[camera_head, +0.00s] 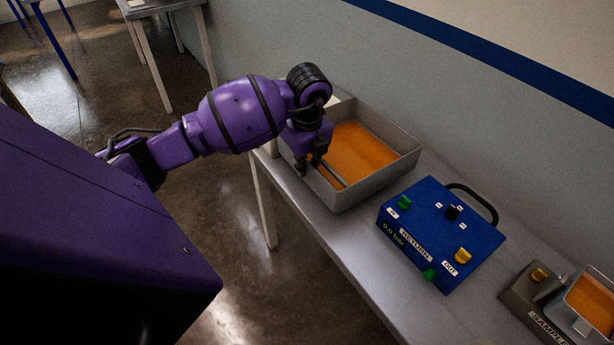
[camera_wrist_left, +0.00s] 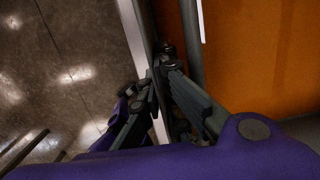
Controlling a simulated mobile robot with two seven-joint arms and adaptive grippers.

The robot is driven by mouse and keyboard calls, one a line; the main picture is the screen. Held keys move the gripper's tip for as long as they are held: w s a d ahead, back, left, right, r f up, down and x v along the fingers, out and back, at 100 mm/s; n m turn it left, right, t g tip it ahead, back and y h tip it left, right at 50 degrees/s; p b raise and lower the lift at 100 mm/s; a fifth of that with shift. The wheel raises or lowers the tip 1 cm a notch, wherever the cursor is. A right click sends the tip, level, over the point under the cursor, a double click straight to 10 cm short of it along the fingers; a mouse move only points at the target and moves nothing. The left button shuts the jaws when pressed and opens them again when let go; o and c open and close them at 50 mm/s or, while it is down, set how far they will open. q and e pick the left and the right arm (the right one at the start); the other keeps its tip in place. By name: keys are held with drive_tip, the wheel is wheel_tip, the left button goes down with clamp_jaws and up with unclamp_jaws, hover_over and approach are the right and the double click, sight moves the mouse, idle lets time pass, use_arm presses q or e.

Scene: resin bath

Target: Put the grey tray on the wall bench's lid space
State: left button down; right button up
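The grey tray (camera_head: 378,188) is an open, square-cornered box on the wall bench (camera_head: 345,243), with a flat orange layer inside. In the left wrist view its wall (camera_wrist_left: 147,35) and the orange layer (camera_wrist_left: 255,60) show. My left gripper (camera_head: 307,166) is at the tray's near-left wall, pointing down. In the left wrist view its fingertips (camera_wrist_left: 155,75) are close together at the wall, one on the floor side and one towards the inside. Whether they clamp the wall is unclear. A thin grey bar shows inside beside the gripper. My right gripper is not in view.
A blue control box (camera_head: 440,232) with knobs and a black handle stands on the bench right of the tray. Farther right are a grey sampler unit (camera_head: 532,296) and a small orange-filled tray (camera_head: 572,316). The wall runs behind. Another table (camera_head: 160,5) stands at the upper left.

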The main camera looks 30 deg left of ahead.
sight(307, 178)
use_arm(q)
drive_tip(key=shift+w+d+f, duration=0.2)
drive_tip(key=shift+w+f, duration=0.15)
drive_tip(key=shift+f, duration=1.55)
drive_tip(key=shift+d+f, duration=0.1)
drive_tip(key=c, duration=2)
unclamp_jaws()
drive_tip(key=r, duration=0.8)
drive_tip(key=s+d+r, duration=0.1)
drive_tip(key=r, duration=0.3)
drive_tip(key=shift+d, duration=0.1)
